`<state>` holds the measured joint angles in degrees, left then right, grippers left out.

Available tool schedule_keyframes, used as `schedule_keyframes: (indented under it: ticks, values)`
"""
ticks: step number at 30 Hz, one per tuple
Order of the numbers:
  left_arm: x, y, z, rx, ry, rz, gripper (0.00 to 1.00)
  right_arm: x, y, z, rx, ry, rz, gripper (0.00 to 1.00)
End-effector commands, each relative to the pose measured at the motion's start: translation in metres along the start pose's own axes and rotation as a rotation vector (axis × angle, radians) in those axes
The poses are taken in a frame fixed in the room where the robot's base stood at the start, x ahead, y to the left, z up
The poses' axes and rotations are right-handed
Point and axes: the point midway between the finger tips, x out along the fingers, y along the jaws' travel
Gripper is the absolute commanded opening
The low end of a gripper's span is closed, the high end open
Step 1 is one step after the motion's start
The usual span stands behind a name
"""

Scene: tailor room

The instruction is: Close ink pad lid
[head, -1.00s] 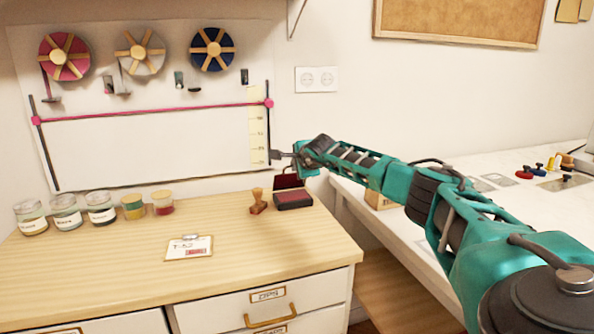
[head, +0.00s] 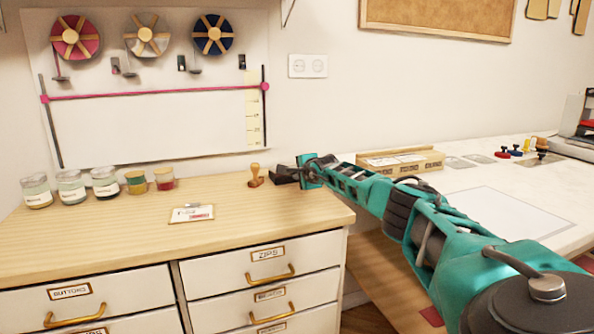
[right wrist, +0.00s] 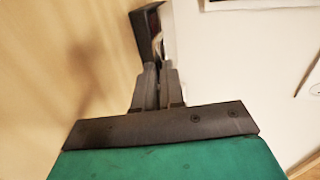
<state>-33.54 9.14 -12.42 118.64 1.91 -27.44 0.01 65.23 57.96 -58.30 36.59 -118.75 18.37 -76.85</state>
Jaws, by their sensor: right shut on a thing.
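The ink pad (head: 281,176) is a small dark case near the right back edge of the wooden counter. It also shows in the right wrist view (right wrist: 147,38), with a dark red face inside its dark rim. My right gripper (head: 293,174) reaches it from the right, low over the counter. In the right wrist view its fingers (right wrist: 154,72) are close together at the ink pad's edge, shut on it. Whether they hold the lid or the base I cannot tell, and the lid's angle is largely hidden. My left gripper is not in view.
A wooden stamp (head: 255,176) stands just left of the ink pad. A label card (head: 192,213) lies in front, and several jars (head: 72,187) stand at the back left. The counter's middle front is clear.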

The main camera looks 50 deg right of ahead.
Motion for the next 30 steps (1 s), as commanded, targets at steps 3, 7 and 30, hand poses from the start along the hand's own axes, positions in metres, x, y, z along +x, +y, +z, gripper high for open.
schedule_keyframes:
  ticks: [3, 7, 30]
  values:
    - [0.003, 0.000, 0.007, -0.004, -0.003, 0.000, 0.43, 0.005, 0.011, -0.002, -0.009, 0.004, 0.002, 0.00]
    - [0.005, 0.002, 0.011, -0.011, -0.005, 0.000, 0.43, 0.007, 0.016, -0.002, -0.010, 0.004, 0.001, 0.00]
    - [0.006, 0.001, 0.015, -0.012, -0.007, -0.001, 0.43, 0.011, 0.026, -0.002, -0.013, 0.006, 0.013, 0.19]
